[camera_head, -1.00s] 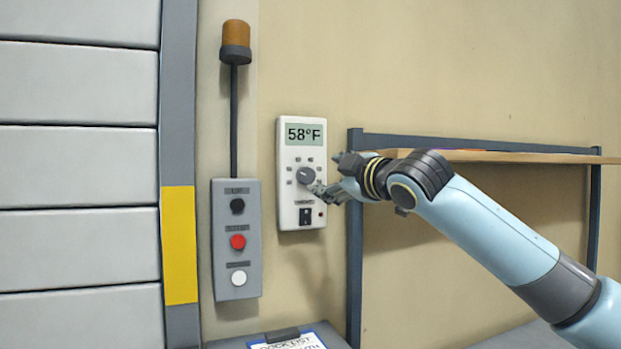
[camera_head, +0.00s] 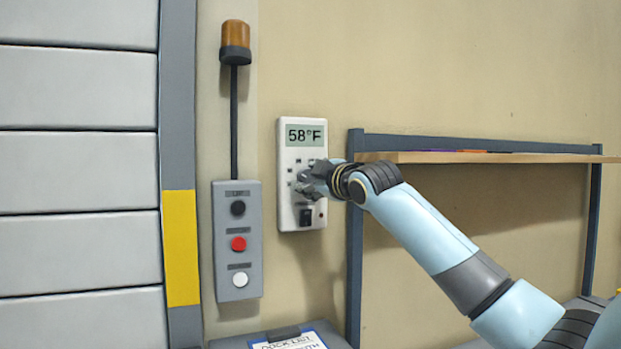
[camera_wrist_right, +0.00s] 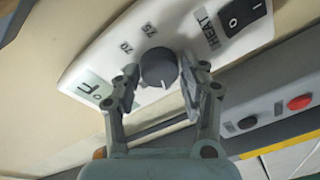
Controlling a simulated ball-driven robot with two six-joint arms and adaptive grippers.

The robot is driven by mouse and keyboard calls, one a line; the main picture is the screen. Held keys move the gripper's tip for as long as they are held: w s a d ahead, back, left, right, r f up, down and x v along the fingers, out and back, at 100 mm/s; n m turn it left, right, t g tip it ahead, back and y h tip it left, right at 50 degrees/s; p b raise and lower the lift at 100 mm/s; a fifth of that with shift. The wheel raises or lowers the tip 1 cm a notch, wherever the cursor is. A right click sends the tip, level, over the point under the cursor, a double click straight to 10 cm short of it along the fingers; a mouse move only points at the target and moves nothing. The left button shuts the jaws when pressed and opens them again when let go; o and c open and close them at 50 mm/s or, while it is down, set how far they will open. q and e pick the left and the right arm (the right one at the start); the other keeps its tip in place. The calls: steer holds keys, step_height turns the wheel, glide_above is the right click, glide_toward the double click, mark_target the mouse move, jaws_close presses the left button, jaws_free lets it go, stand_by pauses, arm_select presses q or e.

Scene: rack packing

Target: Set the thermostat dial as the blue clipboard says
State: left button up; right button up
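The white thermostat (camera_head: 288,219) hangs on the wall and its display (camera_head: 304,135) reads 58°F. In the head view my right gripper (camera_head: 308,182) is in front of the dial and mostly hides it. In the right wrist view the grey round dial (camera_wrist_right: 158,68) lies between the two fingers of my right gripper (camera_wrist_right: 160,80). The fingers are apart, one on each side, with small gaps seeming to show. Marks 70 and 75 and a HEAT switch (camera_wrist_right: 243,12) show beside it. The clipboard (camera_head: 292,342) is cut off at the bottom edge; only part of its heading shows. My left gripper is out of view.
A grey button box (camera_head: 222,270) with black, red and white buttons and an orange lamp (camera_head: 236,35) are left of the thermostat. A shelf (camera_head: 400,157) on a dark blue frame is at the right, close behind my right arm.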

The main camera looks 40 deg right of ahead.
steer(key=c, duration=0.7)
